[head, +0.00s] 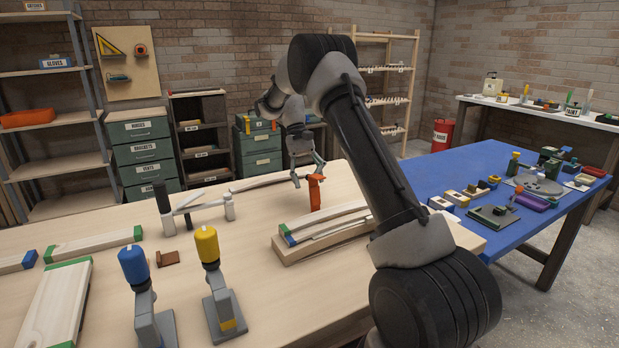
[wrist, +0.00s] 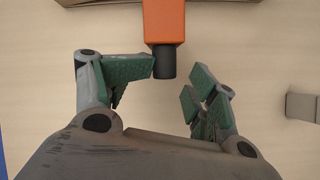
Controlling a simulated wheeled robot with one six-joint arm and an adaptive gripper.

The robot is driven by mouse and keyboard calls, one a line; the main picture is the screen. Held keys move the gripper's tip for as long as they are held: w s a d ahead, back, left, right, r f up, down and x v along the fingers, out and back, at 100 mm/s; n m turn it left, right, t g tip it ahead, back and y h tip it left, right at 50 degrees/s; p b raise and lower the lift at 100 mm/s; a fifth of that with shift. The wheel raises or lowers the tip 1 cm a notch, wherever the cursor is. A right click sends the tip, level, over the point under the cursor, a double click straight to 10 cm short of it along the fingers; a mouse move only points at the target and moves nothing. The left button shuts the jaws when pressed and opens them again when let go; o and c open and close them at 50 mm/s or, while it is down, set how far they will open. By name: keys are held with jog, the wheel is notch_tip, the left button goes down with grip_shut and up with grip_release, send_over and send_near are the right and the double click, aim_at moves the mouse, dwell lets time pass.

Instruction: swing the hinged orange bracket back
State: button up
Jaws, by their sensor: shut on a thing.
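The orange bracket (head: 315,194) stands upright on the pale wooden table, at the back end of a stack of wooden strips. In the wrist view the bracket (wrist: 164,20) enters from the top edge and ends in a short black tip. My gripper (head: 309,176) is at the bracket's upper part, with my arm reaching over the table. In the wrist view my gripper (wrist: 172,82) has its green-padded fingers on either side of the black tip. The left pad touches the tip; the right finger looks slightly apart from it. The bracket's hinge is hidden.
The strip stack (head: 325,232) lies in front of the bracket. A grey pipe frame (head: 200,206) stands to its left. A blue-topped clamp (head: 138,275) and a yellow-topped clamp (head: 212,265) stand nearer. A cluttered blue table (head: 455,168) is right.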

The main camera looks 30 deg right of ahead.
jog(key=shift+a, duration=0.3)
jog(key=v, duration=0.7)
jog(key=shift+w+d+r, duration=0.2)
jog(key=shift+d, duration=0.05)
